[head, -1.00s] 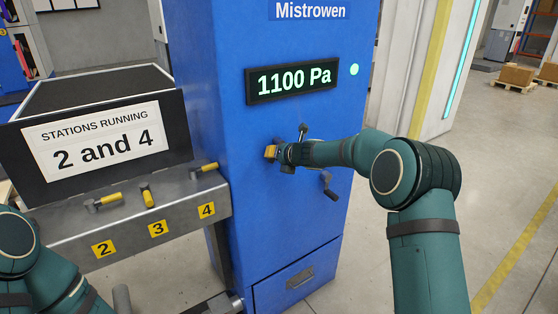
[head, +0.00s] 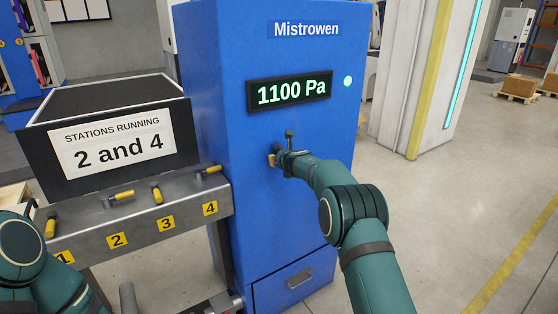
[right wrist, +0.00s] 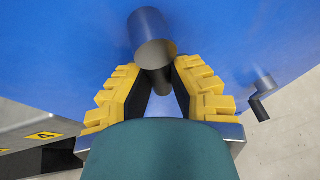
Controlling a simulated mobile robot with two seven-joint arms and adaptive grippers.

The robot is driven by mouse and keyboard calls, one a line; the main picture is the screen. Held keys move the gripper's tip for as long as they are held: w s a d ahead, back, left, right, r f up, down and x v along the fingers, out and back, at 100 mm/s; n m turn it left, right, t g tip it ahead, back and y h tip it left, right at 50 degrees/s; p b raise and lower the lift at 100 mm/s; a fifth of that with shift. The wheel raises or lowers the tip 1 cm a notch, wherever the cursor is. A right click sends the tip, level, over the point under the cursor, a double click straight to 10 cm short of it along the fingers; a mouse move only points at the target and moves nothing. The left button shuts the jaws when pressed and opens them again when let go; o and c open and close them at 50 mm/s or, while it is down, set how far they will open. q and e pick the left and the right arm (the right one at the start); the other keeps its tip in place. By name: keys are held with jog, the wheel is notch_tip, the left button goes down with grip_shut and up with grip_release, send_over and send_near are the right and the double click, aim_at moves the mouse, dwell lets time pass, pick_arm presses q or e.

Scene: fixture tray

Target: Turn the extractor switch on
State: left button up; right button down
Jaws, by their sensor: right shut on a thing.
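The tall blue extractor cabinet (head: 235,130) bears a display (head: 289,90) reading 1100 Pa and a lit green lamp (head: 347,81). A dark lever knob (head: 289,134) stands upright on its front, just above my right gripper (head: 273,159). In the right wrist view a thick dark round bar (right wrist: 148,32) lies between the yellow fingers of my right gripper (right wrist: 158,68), which are shut on it. I take this bar to be the switch handle. The switch's base is hidden by my gripper and wrist. Only links of my left arm show, at the lower left; its gripper is out of view.
A dark crank handle (right wrist: 262,98) sticks out on the right in the wrist view.

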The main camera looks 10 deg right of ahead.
aim_at(276, 132)
jog(key=shift+r, duration=0.15)
jog(key=c, duration=0.8)
grip_release()
jog(key=shift+w, duration=0.1)
jog(key=shift+c, duration=0.2)
notch_tip(276, 132, up, 10)
jog(key=shift+f, duration=0.1)
